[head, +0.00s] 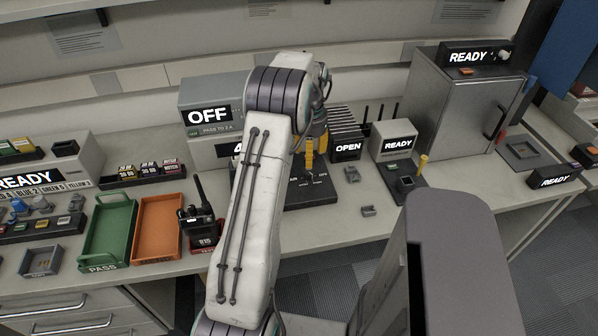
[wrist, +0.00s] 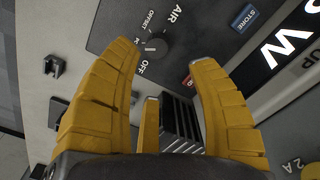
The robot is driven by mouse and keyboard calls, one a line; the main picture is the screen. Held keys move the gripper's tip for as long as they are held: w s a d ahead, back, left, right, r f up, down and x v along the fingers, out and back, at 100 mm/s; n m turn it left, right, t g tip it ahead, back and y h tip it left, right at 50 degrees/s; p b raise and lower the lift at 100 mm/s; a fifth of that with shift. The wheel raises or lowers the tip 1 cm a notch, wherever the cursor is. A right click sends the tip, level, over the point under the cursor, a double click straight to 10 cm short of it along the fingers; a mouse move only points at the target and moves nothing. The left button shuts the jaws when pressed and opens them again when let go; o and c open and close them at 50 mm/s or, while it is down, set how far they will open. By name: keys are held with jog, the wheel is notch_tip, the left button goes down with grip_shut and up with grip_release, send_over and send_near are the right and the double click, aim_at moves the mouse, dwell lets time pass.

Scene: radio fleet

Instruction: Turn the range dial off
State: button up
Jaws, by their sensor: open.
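The range dial (wrist: 155,47) is a small dark round knob on a dark panel (wrist: 110,22), seen in the wrist view between and just beyond my fingertips. Printed words AIR, OFFSET and OFF stand around it; another label is partly covered by a finger. A light mark on the knob seems to face left, not clearly at OFF. My gripper (wrist: 163,57) has its yellow fingers spread, with nothing held between them. In the head view my gripper (head: 309,158) hangs over the dark panel (head: 308,195), and the dial there is too small to make out.
A box reading OFF (head: 208,115) and a partly hidden display stand behind. A slotted rack marked OPEN (head: 348,148) and a READY box (head: 397,143) stand right. A black radio (head: 197,213), orange tray (head: 158,227) and green tray (head: 108,232) lie left.

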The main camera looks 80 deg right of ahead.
aim_at(309, 172)
jog(key=shift+a+m, duration=0.15)
jog(key=shift+m, duration=0.15)
jog(key=shift+f, duration=0.45)
jog(key=shift+f+p, duration=0.3)
jog(key=shift+f, duration=2.95)
jog(key=shift+o, duration=0.3)
grip_shut()
